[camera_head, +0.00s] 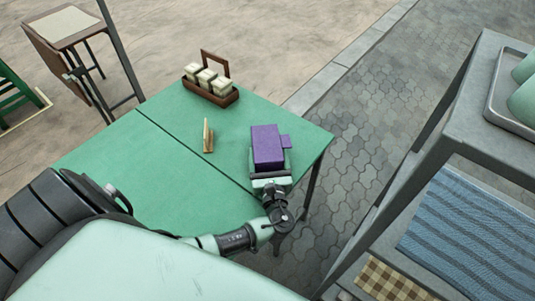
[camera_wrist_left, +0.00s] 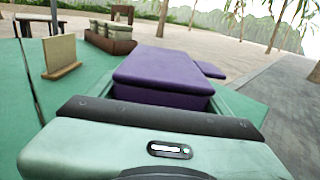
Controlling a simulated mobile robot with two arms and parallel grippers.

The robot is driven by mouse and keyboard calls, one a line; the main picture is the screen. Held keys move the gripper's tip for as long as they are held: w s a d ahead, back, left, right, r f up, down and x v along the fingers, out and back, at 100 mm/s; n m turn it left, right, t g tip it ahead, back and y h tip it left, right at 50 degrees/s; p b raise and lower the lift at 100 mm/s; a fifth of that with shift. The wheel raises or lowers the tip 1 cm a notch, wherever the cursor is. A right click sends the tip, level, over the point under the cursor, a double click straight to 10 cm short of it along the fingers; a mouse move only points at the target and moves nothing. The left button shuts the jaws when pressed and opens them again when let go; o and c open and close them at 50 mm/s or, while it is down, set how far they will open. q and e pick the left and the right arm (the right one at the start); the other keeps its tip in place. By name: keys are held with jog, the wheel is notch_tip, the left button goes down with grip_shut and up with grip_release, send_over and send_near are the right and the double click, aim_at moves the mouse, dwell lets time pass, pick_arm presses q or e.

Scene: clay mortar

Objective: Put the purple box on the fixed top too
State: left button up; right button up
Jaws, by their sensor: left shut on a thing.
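The purple box (camera_head: 267,146) is over the right part of the green table top (camera_head: 130,170), beyond a dark seam that divides the top. My left gripper (camera_head: 270,172) is shut on the purple box at its near side. In the left wrist view the box (camera_wrist_left: 165,75) is just ahead of the gripper (camera_wrist_left: 160,112), with a small purple tab at its right. The gripper hides the box's near lower edge. I cannot tell whether the box touches the table. My right gripper is not in view.
A brown caddy (camera_head: 211,92) with pale jars stands at the table's back edge. A small wooden stand (camera_head: 208,137) is left of the box. A grey shelf (camera_head: 455,130) with a tray (camera_head: 503,95) and blue cloth (camera_head: 470,235) stands at the right. The table's left part is clear.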

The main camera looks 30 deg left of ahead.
pick_arm(q)
jog(key=o, duration=1.7)
jog(key=shift+f, duration=0.1)
jog(key=shift+s+d, duration=0.2)
jog(key=shift+s, duration=0.05)
jog(key=v, duration=1.1)
jog(key=shift+s+d+b, duration=0.1)
jog(key=shift+d+b, duration=0.1)
jog(key=shift+b, duration=0.2)
